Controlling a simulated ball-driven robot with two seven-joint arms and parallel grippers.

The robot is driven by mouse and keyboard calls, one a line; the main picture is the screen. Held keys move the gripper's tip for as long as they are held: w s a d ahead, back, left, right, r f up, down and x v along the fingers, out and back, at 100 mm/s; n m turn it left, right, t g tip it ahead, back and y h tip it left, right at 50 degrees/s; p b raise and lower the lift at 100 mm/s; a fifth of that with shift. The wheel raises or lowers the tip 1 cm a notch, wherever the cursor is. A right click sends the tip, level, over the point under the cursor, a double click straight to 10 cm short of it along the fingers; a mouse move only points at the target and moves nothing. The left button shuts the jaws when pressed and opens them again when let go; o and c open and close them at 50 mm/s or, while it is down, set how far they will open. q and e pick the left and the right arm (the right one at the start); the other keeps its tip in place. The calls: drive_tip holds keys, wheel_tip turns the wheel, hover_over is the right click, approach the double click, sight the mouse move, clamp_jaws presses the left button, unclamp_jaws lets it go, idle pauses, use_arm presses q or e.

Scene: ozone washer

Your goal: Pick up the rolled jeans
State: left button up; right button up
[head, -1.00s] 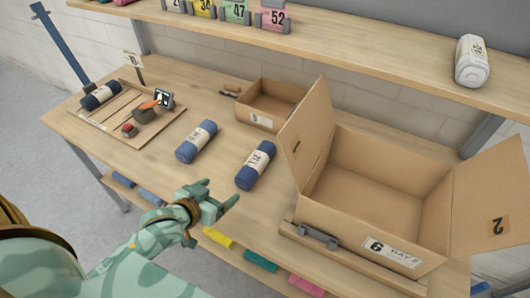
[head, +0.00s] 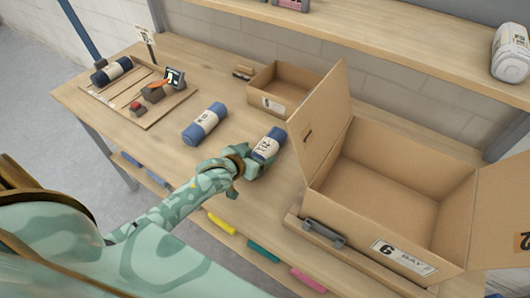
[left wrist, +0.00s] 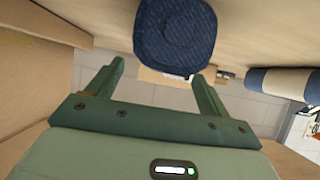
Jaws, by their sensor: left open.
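A dark blue rolled pair of jeans (head: 269,143) with a white label band lies on the wooden table, just left of the large open box. Its round denim end fills the top of the left wrist view (left wrist: 175,38). My left gripper (head: 256,163) is at the near end of this roll. In the left wrist view its two open fingers (left wrist: 160,80) point toward the roll, one on either side, with nothing visibly gripped. A second roll (head: 204,124) lies farther left, and a third (head: 111,71) is on the board at the far left. My right gripper is out of view.
The large open cardboard box (head: 385,205) stands right of the roll, its flap raised close by. A smaller box (head: 270,103) is behind. A wooden board (head: 140,104) with small devices lies left. A shelf (head: 370,55) runs above the back.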

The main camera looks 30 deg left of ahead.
sight(261, 151)
use_arm(q)
drive_tip(key=x, duration=0.3)
drive_tip(key=shift+w+f+b, duration=0.2)
drive_tip(key=shift+w+b, duration=0.1)
drive_tip(key=shift+b, duration=0.1)
drive_tip(key=shift+r, duration=0.1)
drive_tip(key=shift+s, duration=0.1)
drive_tip(key=c, duration=1.3)
